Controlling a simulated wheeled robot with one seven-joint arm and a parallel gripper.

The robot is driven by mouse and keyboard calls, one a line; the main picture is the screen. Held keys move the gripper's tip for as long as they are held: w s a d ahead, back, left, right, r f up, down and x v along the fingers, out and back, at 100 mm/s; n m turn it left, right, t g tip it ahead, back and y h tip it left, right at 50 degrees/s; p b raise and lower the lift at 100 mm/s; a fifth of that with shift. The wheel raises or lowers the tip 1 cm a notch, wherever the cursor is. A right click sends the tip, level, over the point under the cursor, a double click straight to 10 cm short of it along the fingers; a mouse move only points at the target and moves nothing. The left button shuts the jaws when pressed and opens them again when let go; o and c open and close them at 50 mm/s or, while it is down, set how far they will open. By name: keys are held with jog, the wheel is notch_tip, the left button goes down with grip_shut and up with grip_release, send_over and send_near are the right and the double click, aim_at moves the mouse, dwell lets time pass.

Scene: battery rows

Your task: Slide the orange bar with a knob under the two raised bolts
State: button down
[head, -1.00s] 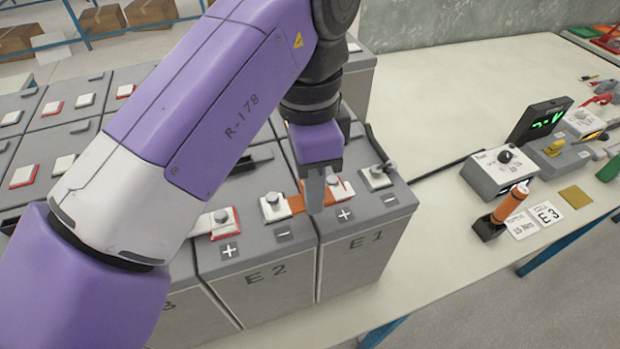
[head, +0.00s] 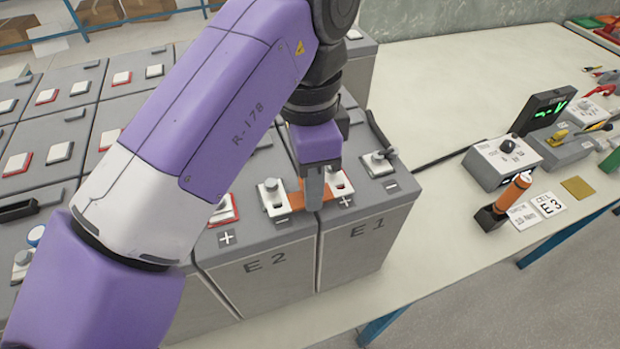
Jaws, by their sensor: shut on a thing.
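The orange bar (head: 293,201) lies across the gap between the batteries marked E2 and E1, between two raised bolts. One bolt (head: 270,187) stands on the white terminal pad of E2, left of my gripper. The other bolt (head: 337,176) stands on the red-edged pad of E1, partly behind my gripper. My gripper (head: 314,200) points down and is shut on the bar's middle; the fingers hide the knob. The bar's left end reaches the E2 pad. I cannot tell whether either end is fully under its bolt.
More batteries fill the left. The bench top behind is clear.

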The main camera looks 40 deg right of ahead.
jog(key=shift+w+d, duration=0.3)
jog(key=shift+w, duration=0.6)
jog(key=shift+w+d, duration=0.3)
jog(key=shift+w, duration=0.55)
dwell(0.8)
jog(key=shift+f+p, duration=0.1)
jog(key=shift+p, duration=0.2)
dwell(0.3)
jog(key=c, duration=1)
grip_release()
jog(key=shift+w+r+b, duration=0.2)
jog(key=shift+r+b, duration=0.15)
jog(key=shift+r, duration=3.55)
